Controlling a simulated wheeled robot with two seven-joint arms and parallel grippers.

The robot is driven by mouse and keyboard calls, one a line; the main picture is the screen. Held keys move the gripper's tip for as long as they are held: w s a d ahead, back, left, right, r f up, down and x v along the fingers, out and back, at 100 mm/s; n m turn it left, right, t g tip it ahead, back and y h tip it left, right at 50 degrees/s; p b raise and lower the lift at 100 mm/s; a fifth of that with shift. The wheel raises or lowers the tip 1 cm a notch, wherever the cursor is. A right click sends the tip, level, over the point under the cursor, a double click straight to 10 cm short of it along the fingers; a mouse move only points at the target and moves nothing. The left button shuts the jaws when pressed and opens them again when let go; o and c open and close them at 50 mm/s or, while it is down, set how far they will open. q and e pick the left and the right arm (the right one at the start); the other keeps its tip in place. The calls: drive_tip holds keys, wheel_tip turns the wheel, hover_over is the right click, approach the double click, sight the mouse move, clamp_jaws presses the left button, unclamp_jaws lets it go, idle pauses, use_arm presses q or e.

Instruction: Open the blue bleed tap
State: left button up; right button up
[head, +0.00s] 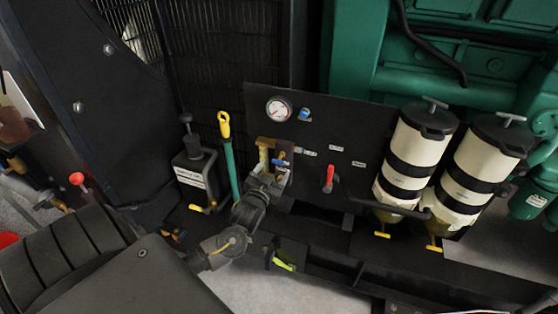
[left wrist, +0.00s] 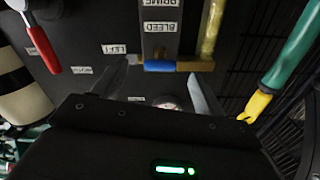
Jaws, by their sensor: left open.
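The blue bleed tap (head: 281,163) is on the dark panel, beside brass fittings. In the left wrist view its blue handle (left wrist: 160,66) lies crosswise below the BLEED label (left wrist: 160,27), with a brass part at its right end. My left gripper (head: 272,176) is at the tap in the head view and partly hides it. In the left wrist view the open fingers of that gripper (left wrist: 160,75) stand on either side of the handle. I cannot tell whether they touch it. My right gripper is not in view.
A red lever (head: 329,178) is on the panel to the right, with a gauge (head: 279,109) and a blue knob (head: 304,114) above. A yellow-topped green handle (head: 229,160) stands close on the left. White filter canisters (head: 415,150) stand at right.

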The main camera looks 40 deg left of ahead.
sight(279, 160)
use_arm(q)
drive_tip(key=x, duration=0.5)
drive_tip(key=shift+w+a, duration=0.1)
drive_tip(key=shift+w, duration=0.2)
drive_tip(key=shift+c, duration=0.4)
drive_tip(key=c, duration=0.8)
drive_tip(key=shift+c, duration=0.2)
